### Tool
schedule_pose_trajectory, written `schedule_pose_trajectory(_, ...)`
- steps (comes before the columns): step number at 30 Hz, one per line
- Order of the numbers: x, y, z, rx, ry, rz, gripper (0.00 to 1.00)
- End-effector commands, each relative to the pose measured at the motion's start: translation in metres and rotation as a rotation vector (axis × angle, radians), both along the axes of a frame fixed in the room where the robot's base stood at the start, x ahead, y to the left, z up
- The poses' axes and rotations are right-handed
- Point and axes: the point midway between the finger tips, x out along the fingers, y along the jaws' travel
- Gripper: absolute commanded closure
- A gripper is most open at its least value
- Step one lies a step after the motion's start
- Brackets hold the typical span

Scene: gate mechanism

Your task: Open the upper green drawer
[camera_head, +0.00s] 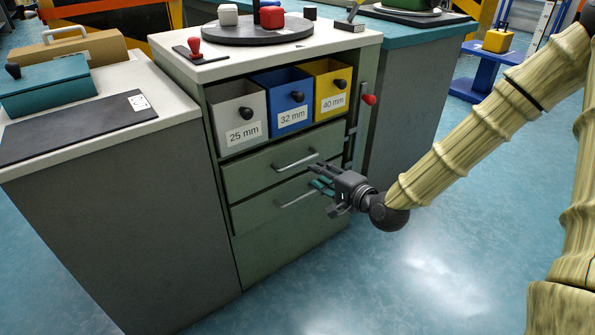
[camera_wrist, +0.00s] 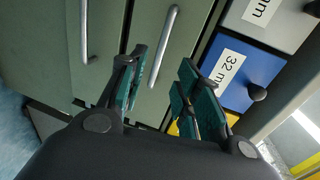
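The upper green drawer (camera_head: 248,179) is a plain front below the bins, flush with the cabinet. Its silver bar handle (camera_head: 295,161) also shows in the wrist view (camera_wrist: 164,45). My gripper (camera_head: 318,177) is in front of the right part of the drawers, near the right end of that handle. In the wrist view, my gripper (camera_wrist: 158,92) is open, with dark teal pads on both sides of the line of the upper handle. Nothing is held. I cannot tell whether the pads touch the handle. Its near end is close to the pads.
The lower green drawer (camera_head: 255,214) has a similar handle (camera_head: 292,199). Above are grey (camera_head: 237,113), blue (camera_head: 284,97) and yellow (camera_head: 330,88) bins with black knobs. A red knob (camera_head: 369,99) projects at the cabinet's right edge. Floor (camera_head: 400,265) in front is free.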

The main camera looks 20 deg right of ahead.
Motion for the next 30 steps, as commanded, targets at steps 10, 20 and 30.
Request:
schedule_pose_trajectory(10,0.039,0.014,-0.011,-0.003,-0.003,0.001,0.67)
schedule_pose_trajectory(20,0.083,0.031,-0.019,-0.003,-0.003,0.003,0.67)
schedule_pose_trajectory(30,0.099,0.037,-0.02,-0.001,0.0,0.001,0.67)
